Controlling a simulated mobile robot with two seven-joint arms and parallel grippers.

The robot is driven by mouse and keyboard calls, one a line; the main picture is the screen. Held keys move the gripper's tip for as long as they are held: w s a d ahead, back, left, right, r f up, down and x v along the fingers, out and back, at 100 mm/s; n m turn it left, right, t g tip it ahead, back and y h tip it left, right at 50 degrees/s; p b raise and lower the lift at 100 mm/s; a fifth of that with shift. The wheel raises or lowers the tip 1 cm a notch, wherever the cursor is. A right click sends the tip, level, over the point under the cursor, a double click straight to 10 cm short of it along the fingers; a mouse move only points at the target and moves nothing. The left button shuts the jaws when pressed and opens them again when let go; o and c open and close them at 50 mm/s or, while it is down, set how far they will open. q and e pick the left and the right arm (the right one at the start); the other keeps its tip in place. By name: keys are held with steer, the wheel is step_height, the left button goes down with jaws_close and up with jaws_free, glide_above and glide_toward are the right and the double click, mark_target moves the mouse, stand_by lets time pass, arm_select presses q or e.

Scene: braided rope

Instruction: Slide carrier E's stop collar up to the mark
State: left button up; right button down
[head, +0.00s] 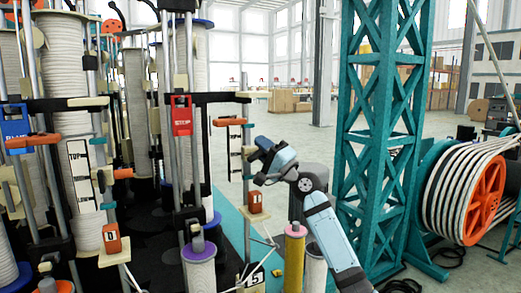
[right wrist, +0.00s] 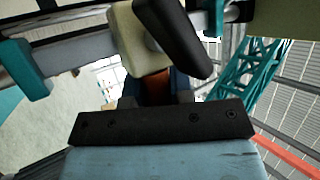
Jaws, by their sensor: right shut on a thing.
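My right gripper (head: 261,155) is beside a slim upright post (head: 247,222) at the centre of the head view. Its dark fingers are close to the post, at about the height of a dark marked strip (head: 235,140). An orange block (head: 255,202) is low on this post; its letter is too small to read surely. In the right wrist view, a cream block (right wrist: 128,42) and an orange-brown piece (right wrist: 155,88) are just ahead of the gripper. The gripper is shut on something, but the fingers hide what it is. I cannot pick out the stop collar surely. My left gripper is not in view.
A similar post with an orange block marked D (head: 112,240) stands at left. White rope bobbins (head: 78,120) crowd the left side. A teal lattice tower (head: 380,130) and a rope reel (head: 475,200) stand at right. Open floor (head: 312,150) lies behind the gripper.

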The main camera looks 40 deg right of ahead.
steer(key=c, duration=1)
jaws_free()
steer(key=shift+a+r, duration=0.1)
steer(key=shift+a, duration=0.1)
steer(key=shift+d, duration=0.1)
steer(key=shift+s+f, duration=0.25)
steer(key=shift+f, duration=0.05)
steer(key=b+v, duration=0.5)
steer(key=v, duration=0.8)
steer(key=shift+s+r, duration=0.15)
steer(key=shift+s, duration=0.05)
